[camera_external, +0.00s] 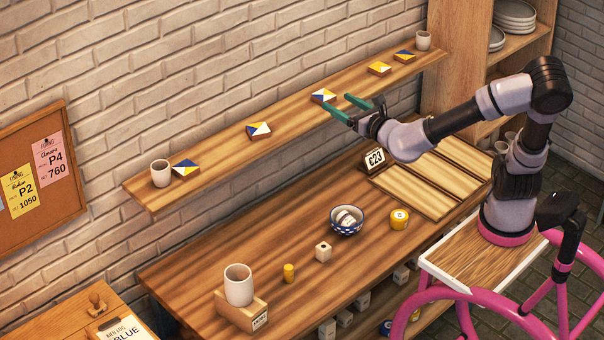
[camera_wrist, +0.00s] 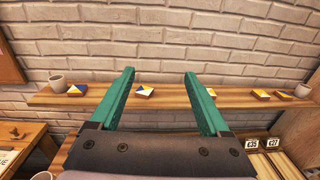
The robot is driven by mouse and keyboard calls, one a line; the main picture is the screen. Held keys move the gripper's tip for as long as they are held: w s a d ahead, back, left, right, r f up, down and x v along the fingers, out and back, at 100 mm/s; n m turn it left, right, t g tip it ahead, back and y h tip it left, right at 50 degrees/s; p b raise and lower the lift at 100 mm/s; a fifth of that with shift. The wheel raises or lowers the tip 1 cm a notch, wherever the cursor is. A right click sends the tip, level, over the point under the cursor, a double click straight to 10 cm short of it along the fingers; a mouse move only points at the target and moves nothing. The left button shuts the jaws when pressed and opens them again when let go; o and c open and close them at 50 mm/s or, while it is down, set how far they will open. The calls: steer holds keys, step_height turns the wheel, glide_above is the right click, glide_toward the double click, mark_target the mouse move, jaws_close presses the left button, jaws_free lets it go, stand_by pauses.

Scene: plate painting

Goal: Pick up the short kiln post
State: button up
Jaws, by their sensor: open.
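A small pale block (camera_external: 323,251) with a dark spot stands on the workbench in the external view; it looks like the short kiln post, but no label confirms this. A small yellow cylinder (camera_external: 289,273) stands to its left. My gripper (camera_external: 338,101) is open and empty, high above the bench and in front of the wall shelf. Its two green fingers also show spread apart in the wrist view (camera_wrist: 160,74), with the shelf and brick wall beyond. The pale block does not show in the wrist view.
A wall shelf (camera_external: 223,160) holds painted tiles and cups. Several pale blocks sit underneath.

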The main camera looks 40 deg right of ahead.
mark_target(328, 251)
steer(key=shift+n+y, duration=0.3)
steer(key=f, duration=5.2)
steer(key=shift+s+a+f, duration=0.25)
steer(key=shift+a+f, duration=0.05)
steer(key=shift+a, duration=0.05)
steer(key=shift+w+f, duration=0.1)
steer(key=shift+f, duration=0.05)
steer(key=shift+w+d, duration=0.1)
steer(key=shift+w, duration=2.3)
jaws_close()
